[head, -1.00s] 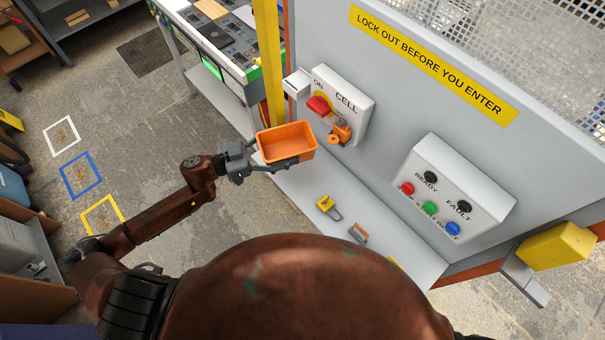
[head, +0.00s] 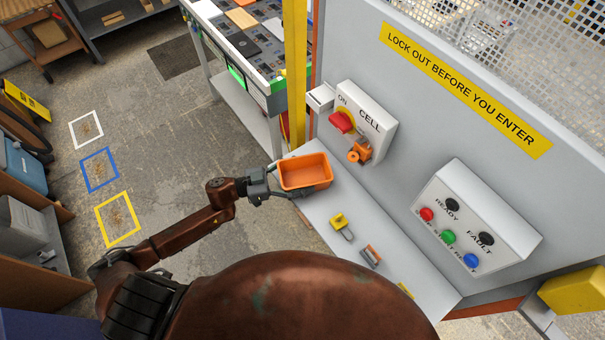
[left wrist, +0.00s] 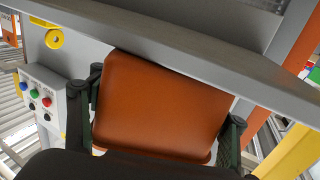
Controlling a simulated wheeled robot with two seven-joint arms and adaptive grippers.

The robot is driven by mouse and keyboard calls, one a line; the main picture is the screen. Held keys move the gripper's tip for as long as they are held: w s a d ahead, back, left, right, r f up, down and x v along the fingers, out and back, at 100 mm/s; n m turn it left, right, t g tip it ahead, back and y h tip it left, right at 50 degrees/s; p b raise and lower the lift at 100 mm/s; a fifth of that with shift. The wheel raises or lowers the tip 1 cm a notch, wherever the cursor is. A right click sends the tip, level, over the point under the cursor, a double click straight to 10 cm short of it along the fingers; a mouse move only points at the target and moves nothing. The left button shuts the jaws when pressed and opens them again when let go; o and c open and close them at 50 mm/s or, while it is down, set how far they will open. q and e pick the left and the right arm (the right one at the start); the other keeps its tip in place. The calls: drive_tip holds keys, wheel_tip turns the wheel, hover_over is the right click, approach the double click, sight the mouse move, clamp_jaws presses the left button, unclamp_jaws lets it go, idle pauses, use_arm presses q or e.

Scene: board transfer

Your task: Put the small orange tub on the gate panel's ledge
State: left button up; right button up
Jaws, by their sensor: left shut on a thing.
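The small orange tub (head: 305,172) is an open, empty rectangular tub, held level at the left end of the gate panel's ledge (head: 325,207) in the head view. My left gripper (head: 266,184) is shut on the tub's left side. In the left wrist view the tub (left wrist: 160,105) sits between the two dark fingers, with the grey ledge edge (left wrist: 190,66) crossing above it in the picture. I cannot tell whether the tub touches the ledge. My right gripper is not in view.
A yellow padlock (head: 341,224) and a grey-and-orange one (head: 371,256) lie on the ledge. The panel carries a switch box (head: 372,122) with a red handle and an orange lock (head: 360,153), plus a button box (head: 475,222). A yellow post (head: 295,75) stands behind the tub.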

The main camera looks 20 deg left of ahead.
use_arm(q)
drive_tip(key=o, duration=1.2)
drive_tip(key=v, duration=1.2)
drive_tip(key=shift+r, duration=0.1)
